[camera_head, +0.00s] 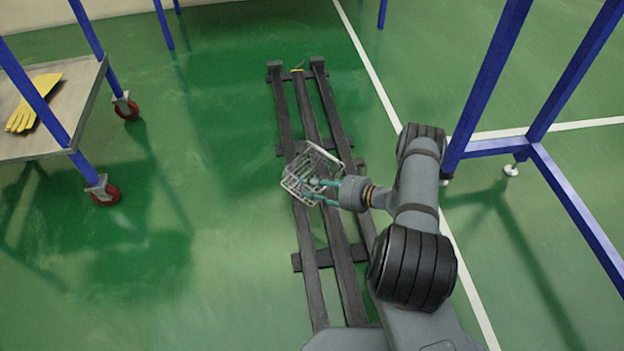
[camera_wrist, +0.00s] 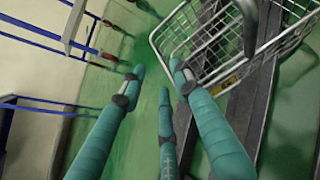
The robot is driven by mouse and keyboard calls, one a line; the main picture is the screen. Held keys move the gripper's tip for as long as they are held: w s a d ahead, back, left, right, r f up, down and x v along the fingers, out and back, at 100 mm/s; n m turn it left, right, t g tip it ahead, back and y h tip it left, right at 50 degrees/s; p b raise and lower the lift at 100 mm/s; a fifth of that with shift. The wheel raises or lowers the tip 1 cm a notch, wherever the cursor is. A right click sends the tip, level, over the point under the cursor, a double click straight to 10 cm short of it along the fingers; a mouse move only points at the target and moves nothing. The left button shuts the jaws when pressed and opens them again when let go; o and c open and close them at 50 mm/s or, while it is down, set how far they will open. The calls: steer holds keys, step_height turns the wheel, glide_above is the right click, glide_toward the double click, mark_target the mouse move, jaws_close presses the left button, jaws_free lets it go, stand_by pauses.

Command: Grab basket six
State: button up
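A grey wire basket (camera_head: 312,170) lies at an angle over the dark rails near the middle of the head view. In the wrist view the basket (camera_wrist: 292,25) fills the upper right. No number on it can be read. My gripper (camera_head: 326,191) has teal fingers and is at the basket's near right side in the head view, its fingertips overlapping the wire. In the wrist view the fingers (camera_wrist: 155,78) are spread, with green floor between the tips. One fingertip is close to the basket's corner; whether it touches is unclear. Another teal part crosses the basket wall.
Dark rails (camera_head: 310,254) run along the green floor beneath the basket. A wheeled trolley (camera_head: 75,125) with yellow gloves (camera_head: 35,102) stands at left. A blue frame (camera_head: 575,200) stands at right. The floor between the trolley and the rails is clear.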

mark_target(297, 184)
steer(key=b+x, duration=0.2)
steer(key=x, duration=0.1)
steer(key=f+b+x, duration=0.1)
steer(key=b+x, duration=0.1)
steer(key=shift+w+d, duration=0.15)
steer(key=shift+w, duration=0.1)
steer(key=shift+w+a, duration=0.25)
steer(key=shift+a, duration=0.2)
steer(key=shift+r, duration=0.1)
steer(key=shift+c, duration=0.9)
jaws_close()
